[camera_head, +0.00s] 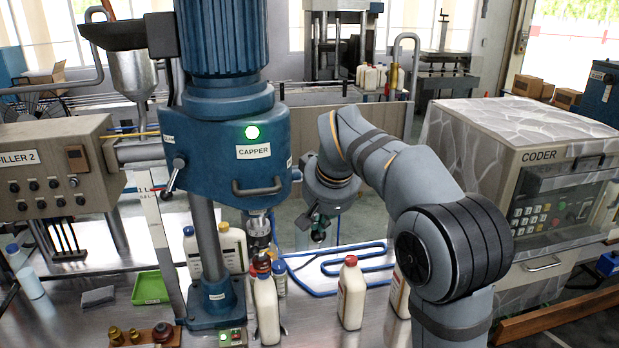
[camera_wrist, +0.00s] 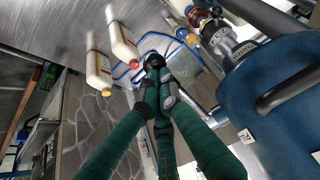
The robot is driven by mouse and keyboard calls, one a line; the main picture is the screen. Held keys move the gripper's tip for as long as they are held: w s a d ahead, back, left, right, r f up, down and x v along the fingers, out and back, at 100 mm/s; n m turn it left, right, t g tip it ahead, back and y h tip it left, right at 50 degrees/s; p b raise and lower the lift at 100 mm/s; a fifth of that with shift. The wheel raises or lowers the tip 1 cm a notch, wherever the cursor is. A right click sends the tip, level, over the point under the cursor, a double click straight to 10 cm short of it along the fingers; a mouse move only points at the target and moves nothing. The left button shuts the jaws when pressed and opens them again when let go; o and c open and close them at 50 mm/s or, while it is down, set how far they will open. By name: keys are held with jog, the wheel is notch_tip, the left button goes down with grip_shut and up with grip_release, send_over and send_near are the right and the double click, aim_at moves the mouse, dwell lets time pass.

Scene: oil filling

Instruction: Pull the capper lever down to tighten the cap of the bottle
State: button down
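The blue capper (camera_head: 228,148), labelled CAPPER and with a lit green light, stands left of centre. It has a curved dark handle (camera_head: 257,188) on its front and a short grey-tipped lever (camera_head: 176,170) on its left side. I cannot tell which is the capper lever. The chuck (camera_head: 258,228) hangs above a tight group of bottles; a white bottle (camera_head: 266,308) with a red cap stands in front of it. Which bottle is under the chuck is unclear. My gripper (camera_head: 318,234) is right of the capper, apart from it. In the wrist view its fingers (camera_wrist: 155,64) meet, holding nothing visible.
White bottles (camera_head: 351,297) stand on the metal table to the right, near blue tubing (camera_head: 335,260). FILLER 2 (camera_head: 60,175) is far left, the CODER (camera_head: 545,175) far right.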

jog(key=shift+b+x, duration=0.7)
jog(key=shift+x, duration=0.45)
jog(key=shift+w+f, duration=0.2)
jog(key=shift+f, duration=0.1)
jog(key=shift+b+x, duration=0.5)
jog(key=shift+x, duration=0.5)
jog(key=shift+w, duration=0.2)
jog(key=shift+a, duration=0.1)
jog(key=shift+w+a+f, duration=0.1)
jog(key=shift+w+f, duration=0.4)
jog(key=shift+w, duration=0.05)
jog(key=shift+s, duration=0.1)
